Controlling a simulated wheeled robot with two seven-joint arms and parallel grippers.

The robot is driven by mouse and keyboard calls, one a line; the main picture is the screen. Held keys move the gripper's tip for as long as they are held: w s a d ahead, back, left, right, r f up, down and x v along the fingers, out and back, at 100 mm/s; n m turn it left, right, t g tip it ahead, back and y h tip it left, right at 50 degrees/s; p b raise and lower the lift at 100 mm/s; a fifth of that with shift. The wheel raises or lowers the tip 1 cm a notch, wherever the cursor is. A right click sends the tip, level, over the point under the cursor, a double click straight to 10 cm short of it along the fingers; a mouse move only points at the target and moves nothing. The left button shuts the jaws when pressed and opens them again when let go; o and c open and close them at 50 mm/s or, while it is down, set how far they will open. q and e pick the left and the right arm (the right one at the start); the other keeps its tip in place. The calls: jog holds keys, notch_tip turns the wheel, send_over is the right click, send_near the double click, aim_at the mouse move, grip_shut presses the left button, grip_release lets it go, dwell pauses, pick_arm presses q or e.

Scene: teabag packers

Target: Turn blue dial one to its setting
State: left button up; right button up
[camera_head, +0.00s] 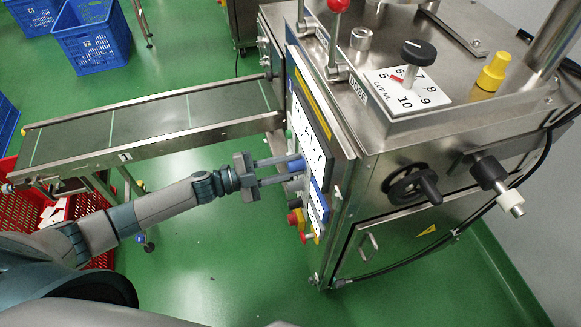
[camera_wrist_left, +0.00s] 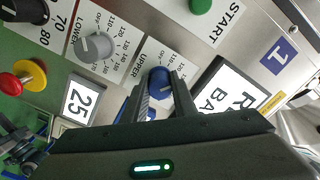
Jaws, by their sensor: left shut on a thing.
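The blue dial (camera_wrist_left: 159,82) sits on the machine's control panel on a scale marked UPPER. In the head view the blue dial (camera_head: 296,165) sticks out of the panel's left side. My left gripper (camera_head: 292,171) reaches the panel from the left and is shut on the blue dial. In the left wrist view its two fingers (camera_wrist_left: 160,95) stand on either side of the dial. The dial's pointer and part of its scale are hidden by the fingers. My right gripper is not in view.
A grey dial (camera_wrist_left: 93,46) marked LOWER is beside the blue one. A green START button (camera_wrist_left: 200,5), a red knob (camera_wrist_left: 12,84) and a display reading 25 (camera_wrist_left: 79,101) are close by. A conveyor (camera_head: 150,130) runs left from the machine, above my left arm in the picture.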

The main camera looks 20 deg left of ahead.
pick_arm(q)
jog(key=m+b, duration=0.1)
jog(key=m, duration=0.3)
jog(key=shift+f+m+b, duration=0.1)
jog(key=shift+m+b, duration=0.2)
jog(key=shift+b, duration=0.1)
jog(key=m+b, duration=0.1)
jog(key=m, duration=0.2)
jog(key=shift+m+b, duration=0.3)
jog(key=shift+b, duration=0.05)
jog(key=shift+m+b, duration=0.6)
jog(key=shift+m, duration=0.7)
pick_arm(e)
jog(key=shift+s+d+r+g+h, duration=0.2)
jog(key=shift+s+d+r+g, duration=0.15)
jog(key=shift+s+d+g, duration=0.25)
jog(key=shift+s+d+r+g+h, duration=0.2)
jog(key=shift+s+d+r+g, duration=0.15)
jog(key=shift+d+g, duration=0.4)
pick_arm(q)
jog(key=o, duration=1)
jog(key=shift+o, duration=0.2)
